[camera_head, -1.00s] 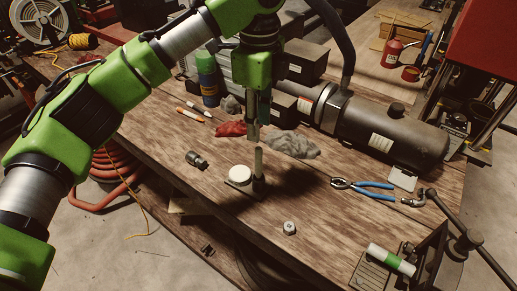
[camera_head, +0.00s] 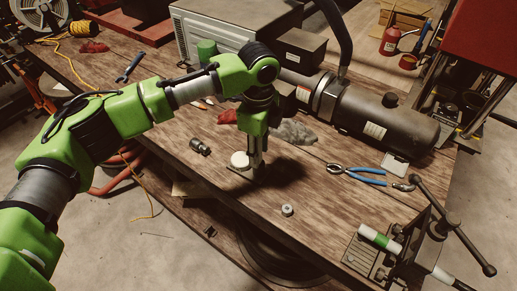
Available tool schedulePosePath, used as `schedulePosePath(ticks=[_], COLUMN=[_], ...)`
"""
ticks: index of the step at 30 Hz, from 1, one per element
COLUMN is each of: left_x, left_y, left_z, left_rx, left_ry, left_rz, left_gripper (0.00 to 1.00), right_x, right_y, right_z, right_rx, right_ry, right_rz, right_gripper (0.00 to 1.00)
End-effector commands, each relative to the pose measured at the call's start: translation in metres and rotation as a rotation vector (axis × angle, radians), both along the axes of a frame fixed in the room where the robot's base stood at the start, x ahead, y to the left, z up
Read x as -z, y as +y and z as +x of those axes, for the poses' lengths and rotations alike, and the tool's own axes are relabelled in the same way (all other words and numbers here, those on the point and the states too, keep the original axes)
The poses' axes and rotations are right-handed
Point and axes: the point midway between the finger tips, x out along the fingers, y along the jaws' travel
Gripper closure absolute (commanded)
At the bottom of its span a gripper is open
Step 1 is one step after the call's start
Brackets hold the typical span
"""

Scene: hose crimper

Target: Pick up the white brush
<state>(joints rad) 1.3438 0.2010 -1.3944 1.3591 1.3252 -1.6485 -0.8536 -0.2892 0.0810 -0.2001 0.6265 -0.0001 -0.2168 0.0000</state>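A slim pale upright handle, which I take to be the white brush, stood beside a round white-topped pot (camera_head: 240,160) on a small dark plate on the wooden workbench (camera_head: 200,215). My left gripper (camera_head: 257,160) points straight down at that spot, just right of the pot, and its fingers now mostly hide the handle. The fingertips are low, close to the plate. I cannot tell whether they are closed on the handle or only around it. My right gripper is not in view.
A black cylindrical machine (camera_head: 385,128) lies at the back right. Blue-handled pliers (camera_head: 358,174), a metal nut (camera_head: 287,210), a dark fitting (camera_head: 200,146) and a grey rag (camera_head: 293,132) lie around. A vise-like crimper (camera_head: 425,240) stands front right.

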Motion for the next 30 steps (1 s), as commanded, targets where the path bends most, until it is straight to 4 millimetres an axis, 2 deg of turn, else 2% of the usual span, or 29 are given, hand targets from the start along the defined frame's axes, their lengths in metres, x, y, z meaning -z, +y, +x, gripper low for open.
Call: schedulePosePath(ticks=[7,8,11,12,23,26,30], left_x=[0.004,0.004,0.004,0.004,0.001,-0.009,-0.036], left_y=[0.000,0.000,0.000,0.000,0.000,-0.001,-0.001], left_z=[0.000,0.000,0.000,0.000,0.000,0.001,0.001], left_rx=[0.000,0.000,0.000,0.000,0.000,0.000,0.000], left_ry=[0.000,0.000,0.000,0.000,-0.002,-0.003,-0.005], left_rz=[0.001,0.001,0.000,0.000,-0.001,-0.003,-0.002], left_gripper=[0.68,0.70,0.96,1.00,1.00,1.00,1.00], right_x=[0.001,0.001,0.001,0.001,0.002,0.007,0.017], right_y=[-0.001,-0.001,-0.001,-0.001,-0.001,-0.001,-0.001], right_z=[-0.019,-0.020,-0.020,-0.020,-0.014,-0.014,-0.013], right_rx=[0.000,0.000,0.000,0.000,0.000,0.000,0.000], right_ry=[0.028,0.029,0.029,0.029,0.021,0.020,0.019], right_rz=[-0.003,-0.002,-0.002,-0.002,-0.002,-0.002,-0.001], right_gripper=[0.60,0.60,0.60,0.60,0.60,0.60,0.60])
